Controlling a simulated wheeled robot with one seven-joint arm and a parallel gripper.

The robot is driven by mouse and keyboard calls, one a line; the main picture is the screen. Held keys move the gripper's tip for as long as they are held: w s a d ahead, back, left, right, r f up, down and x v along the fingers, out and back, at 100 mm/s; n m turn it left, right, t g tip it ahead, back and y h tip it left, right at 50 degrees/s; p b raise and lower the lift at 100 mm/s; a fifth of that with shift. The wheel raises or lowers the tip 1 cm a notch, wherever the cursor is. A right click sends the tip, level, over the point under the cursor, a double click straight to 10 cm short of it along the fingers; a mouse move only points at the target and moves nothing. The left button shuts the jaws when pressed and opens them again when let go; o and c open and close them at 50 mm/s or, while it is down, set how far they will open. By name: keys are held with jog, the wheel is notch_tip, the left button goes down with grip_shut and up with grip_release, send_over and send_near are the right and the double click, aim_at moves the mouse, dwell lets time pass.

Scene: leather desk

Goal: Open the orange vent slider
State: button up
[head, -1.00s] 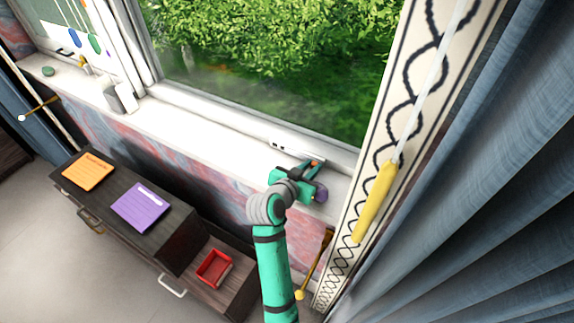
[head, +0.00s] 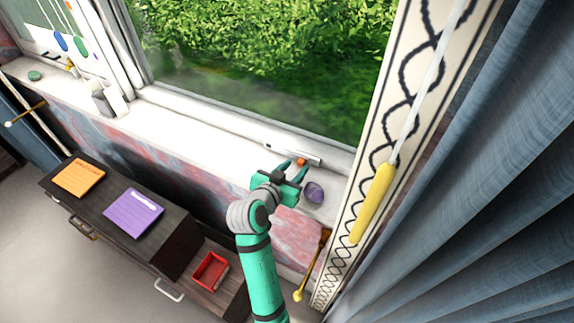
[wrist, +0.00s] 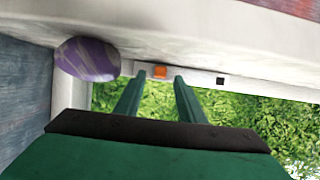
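The orange vent slider (head: 301,161) is a small block on a pale vent strip (head: 285,153) along the bottom of the window frame. It sits towards the strip's right part in the head view. My gripper (head: 294,168) is open and empty just in front of it, over the sill. In the wrist view the orange slider (wrist: 160,71) appears between the two green fingers (wrist: 158,82), with a visible gap on both sides. I cannot tell how far the fingertips are from it. A dark square (wrist: 220,81) marks the strip to the slider's right there.
A purple striped stone (head: 314,192) lies on the sill (head: 190,135) close to my gripper's right. A yellow handle (head: 372,203) hangs on a cord by the patterned border. Blue curtains (head: 480,180) fill the right side. The sill to the left is mostly clear.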

jog(key=shift+y, duration=0.3)
jog(key=v, duration=0.3)
jog(key=a+v, duration=0.1)
jog(key=v, duration=0.4)
jog(key=shift+w+a+f, duration=0.1)
jog(key=shift+a, duration=0.45)
